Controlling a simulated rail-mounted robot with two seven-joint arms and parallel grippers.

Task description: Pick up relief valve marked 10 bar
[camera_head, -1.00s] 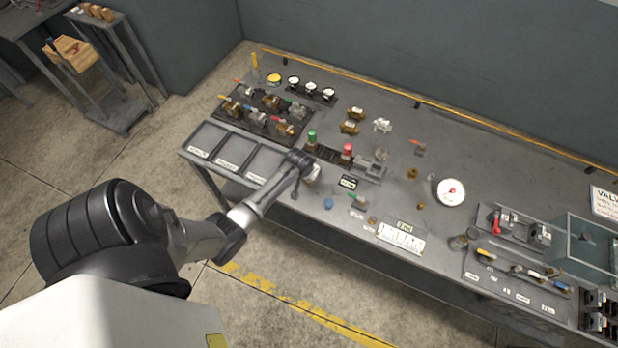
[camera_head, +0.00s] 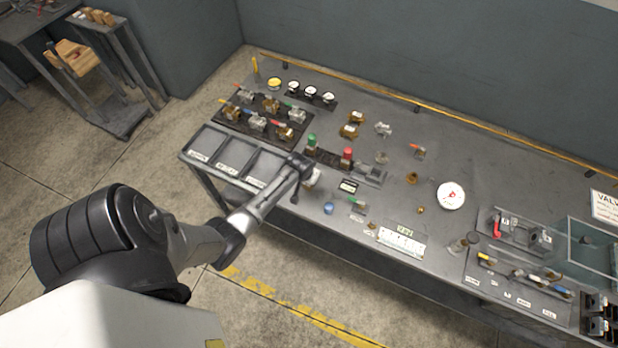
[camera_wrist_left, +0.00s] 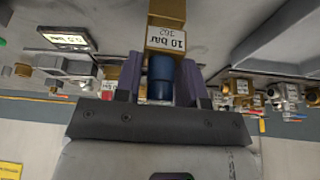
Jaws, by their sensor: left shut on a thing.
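The relief valve marked 10 bar shows in the left wrist view, upside down there, with a brass body and label (camera_wrist_left: 165,40) and a dark blue cap (camera_wrist_left: 161,77). My left gripper (camera_wrist_left: 161,84) is shut on it, with a finger on each side of the blue cap. In the head view my left gripper (camera_head: 304,172) is over the bench's front part, right of the trays; the valve is mostly hidden there. I cannot tell whether it touches the bench. My right gripper is not in view.
A rack with a green-capped valve (camera_head: 312,141) and a red-capped valve (camera_head: 347,154) stands just behind the gripper. Empty trays (camera_head: 235,150) lie to the left. A small dark label display (camera_head: 348,187), a blue cap (camera_head: 328,208) and a white gauge (camera_head: 451,195) are to the right.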

